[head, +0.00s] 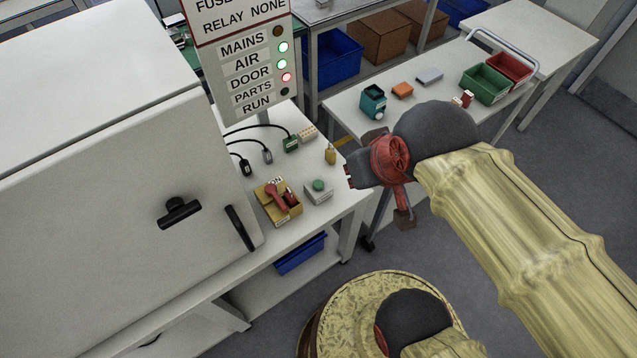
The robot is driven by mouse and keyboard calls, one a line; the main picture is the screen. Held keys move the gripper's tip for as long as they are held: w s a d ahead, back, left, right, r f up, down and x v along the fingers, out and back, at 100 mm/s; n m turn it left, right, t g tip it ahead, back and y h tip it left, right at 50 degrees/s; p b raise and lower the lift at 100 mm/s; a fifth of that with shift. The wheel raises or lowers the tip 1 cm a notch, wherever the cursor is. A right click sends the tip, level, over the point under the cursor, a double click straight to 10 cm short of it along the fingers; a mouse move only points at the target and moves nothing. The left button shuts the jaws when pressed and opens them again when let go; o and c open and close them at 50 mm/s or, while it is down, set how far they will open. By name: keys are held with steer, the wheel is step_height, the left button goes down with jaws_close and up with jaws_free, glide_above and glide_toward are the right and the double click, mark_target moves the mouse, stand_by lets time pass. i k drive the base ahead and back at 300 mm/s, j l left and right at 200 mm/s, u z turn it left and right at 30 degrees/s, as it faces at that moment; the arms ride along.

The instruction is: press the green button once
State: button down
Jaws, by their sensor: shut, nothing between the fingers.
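The green button (319,184) is a round green cap on a small light-grey box. The button's top is in plain view. The gripper's height above the bench is hard to tell from this view.
A sign panel (245,62) has AIR and DOOR lamps green, PARTS red, MAINS and RUN dark. A large white cabinet (110,200) stands left. A second table (345,97) holds bins.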

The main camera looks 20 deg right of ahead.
mark_target(317, 185)
steer(key=j, duration=0.65)
steer(key=i+j+z, duration=0.15)
steer(key=j, duration=0.5)
